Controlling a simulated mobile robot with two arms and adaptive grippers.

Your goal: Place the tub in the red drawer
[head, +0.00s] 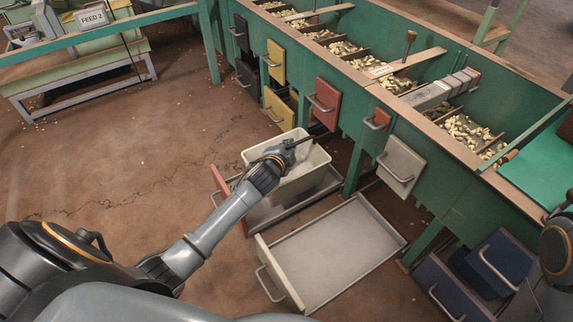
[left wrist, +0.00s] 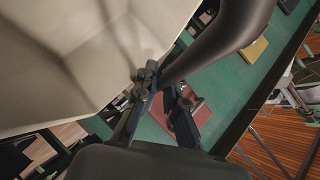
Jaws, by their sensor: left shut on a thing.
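The cream tub (head: 312,172) stands upright, inside or just above an open low drawer; its base is partly hidden, so I cannot tell if it rests on the floor of it. That drawer has a red front (head: 220,184) facing left, and its grey tray (head: 268,217) shows around the tub's base. My left gripper (head: 287,148) is at the tub's upper rim, shut on the tub, with a dark bar across the opening. In the left wrist view the tub (left wrist: 80,60) fills the upper left, touching the fingers (left wrist: 160,95). My right arm shows at the right edge; its jaws are unclear.
An open drawer with a cream front (head: 278,275) and an empty grey tray (head: 325,250) lies in front. An open dark blue drawer (head: 450,290) is at lower right. Other closed-looking red, yellow and cream fronts line the green hopper bench (head: 450,185). Floor at left is clear.

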